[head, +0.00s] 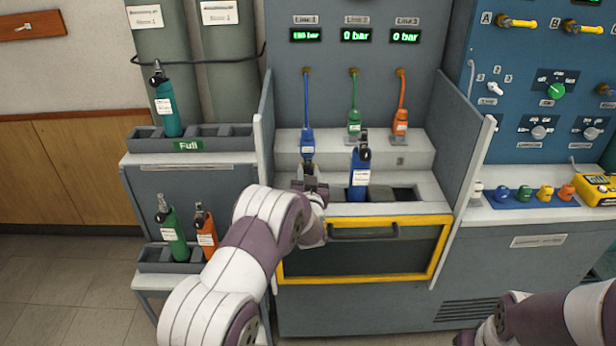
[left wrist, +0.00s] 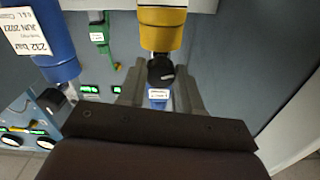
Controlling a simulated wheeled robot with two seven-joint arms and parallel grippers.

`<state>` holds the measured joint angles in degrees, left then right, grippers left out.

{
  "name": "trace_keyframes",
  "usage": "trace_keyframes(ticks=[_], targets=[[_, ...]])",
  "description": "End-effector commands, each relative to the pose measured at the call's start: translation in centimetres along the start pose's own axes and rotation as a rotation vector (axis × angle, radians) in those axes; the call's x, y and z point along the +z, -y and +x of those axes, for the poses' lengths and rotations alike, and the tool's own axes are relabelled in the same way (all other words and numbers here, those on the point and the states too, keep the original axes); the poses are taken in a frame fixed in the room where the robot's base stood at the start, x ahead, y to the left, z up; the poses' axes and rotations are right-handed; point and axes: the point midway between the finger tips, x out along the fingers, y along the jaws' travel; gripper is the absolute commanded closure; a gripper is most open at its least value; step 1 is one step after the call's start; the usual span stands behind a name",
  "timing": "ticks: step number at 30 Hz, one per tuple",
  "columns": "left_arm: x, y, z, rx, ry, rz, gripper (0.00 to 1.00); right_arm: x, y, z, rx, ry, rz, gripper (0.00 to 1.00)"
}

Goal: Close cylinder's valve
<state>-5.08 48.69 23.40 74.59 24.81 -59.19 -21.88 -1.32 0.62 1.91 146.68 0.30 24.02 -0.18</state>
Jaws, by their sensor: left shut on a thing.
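In the left wrist view a yellow cylinder (left wrist: 163,28) has a round black valve knob (left wrist: 160,70) at its end. My left gripper (left wrist: 160,85) is shut on this knob, one finger at each side. In the head view my left gripper (head: 311,184) is at the left of the bench's cylinder slots, just below the blue Line 1 connector (head: 307,140). The yellow cylinder is hidden there behind my arm. The Line 1 display (head: 306,35) is lit, its number blurred. My right arm enters at the lower right; its dark end (head: 468,339) is cut by the picture edge.
A blue cylinder (head: 359,180) stands in the slot to the right; it also shows in the left wrist view (left wrist: 42,45). Line 2 and Line 3 displays read 0 bar. Grey side panels (head: 463,150) flank the bench. A yellow-framed door (head: 365,256) is below. Racks with cylinders stand left.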

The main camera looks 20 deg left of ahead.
Motion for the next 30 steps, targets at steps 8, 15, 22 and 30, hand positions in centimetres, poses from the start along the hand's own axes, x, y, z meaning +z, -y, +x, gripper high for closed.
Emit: trace_keyframes(ticks=[8,15,22,30], targets=[[0.05,-0.07,0.0,0.0,0.0,0.257,0.97,0.07,0.0,0.6,0.0,0.0,0.0,0.57],[-0.01,-0.1,0.0,0.0,-0.001,0.484,0.97,0.09,0.0,0.73,0.0,0.0,0.0,0.57],[-0.05,-0.12,0.0,0.0,-0.001,0.703,0.97,0.08,0.0,0.68,0.0,0.0,0.0,0.57],[-0.03,-0.15,-0.01,0.001,-0.001,0.959,0.97,0.05,0.0,0.45,0.0,0.0,0.0,0.57]])
